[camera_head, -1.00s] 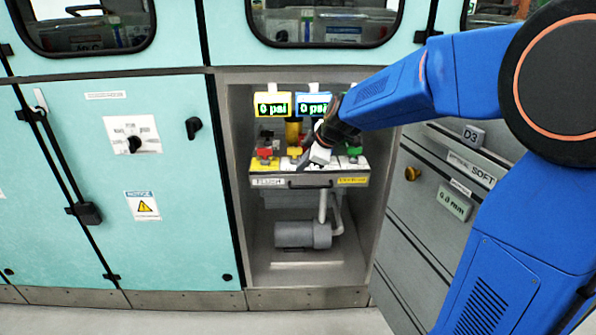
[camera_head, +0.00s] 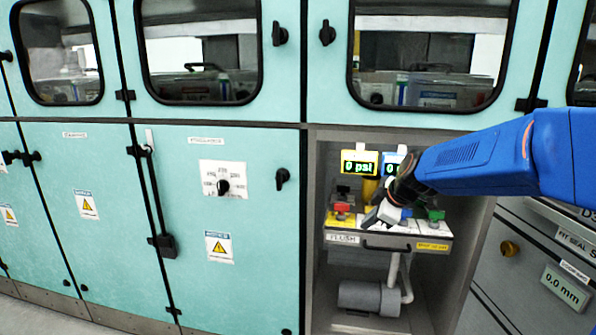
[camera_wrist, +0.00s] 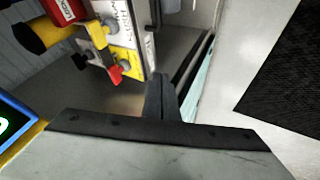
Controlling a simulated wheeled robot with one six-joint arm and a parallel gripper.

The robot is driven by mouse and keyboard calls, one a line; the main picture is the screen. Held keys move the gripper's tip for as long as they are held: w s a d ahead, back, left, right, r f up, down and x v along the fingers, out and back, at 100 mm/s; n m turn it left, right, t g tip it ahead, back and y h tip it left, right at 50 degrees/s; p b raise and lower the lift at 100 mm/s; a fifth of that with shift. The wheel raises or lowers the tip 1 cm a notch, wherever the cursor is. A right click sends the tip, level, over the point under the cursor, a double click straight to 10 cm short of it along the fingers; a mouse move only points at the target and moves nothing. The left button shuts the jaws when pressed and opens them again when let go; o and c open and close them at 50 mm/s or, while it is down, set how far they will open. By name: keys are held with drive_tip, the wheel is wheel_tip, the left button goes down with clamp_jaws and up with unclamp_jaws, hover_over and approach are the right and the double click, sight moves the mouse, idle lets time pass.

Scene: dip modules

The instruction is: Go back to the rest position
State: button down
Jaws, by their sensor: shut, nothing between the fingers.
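My gripper (camera_head: 372,220) hangs in front of the pump station in the open cabinet bay, at the end of my blue arm. In the wrist view its fingers (camera_wrist: 160,98) are together with nothing between them. The station's shelf (camera_head: 386,242) carries a red valve handle (camera_head: 342,208) on the left and a green one (camera_head: 436,214) on the right. A yellow-framed gauge (camera_head: 359,164) reads 0 psi. A blue-framed gauge (camera_head: 393,166) beside it is partly hidden by my arm. The wrist view shows a red handle (camera_wrist: 115,75) left of the fingers, apart from them.
Teal cabinet doors (camera_head: 240,270) with windows above stand to the left. A grey pump (camera_head: 368,298) lies under the shelf. Grey drawers (camera_head: 520,275) with a 0.0 mm display (camera_head: 566,287) stand at the right. A dark floor mat (camera_wrist: 290,75) shows in the wrist view.

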drive_tip(key=s+d+f+m+h, duration=0.1)
drive_tip(key=s+m, duration=0.3)
drive_tip(key=s, duration=0.8)
drive_tip(key=s+d+f+m+g+h, duration=0.1)
drive_tip(key=s+d+m, duration=0.3)
drive_tip(key=s, duration=0.8)
drive_tip(key=s+d+f+m+h, duration=0.1)
drive_tip(key=s+m, duration=0.5)
drive_tip(key=s, duration=0.7)
drive_tip(key=shift+d+f+g, duration=0.3)
drive_tip(key=shift+d+f, duration=0.25)
drive_tip(key=shift+d, duration=0.7)
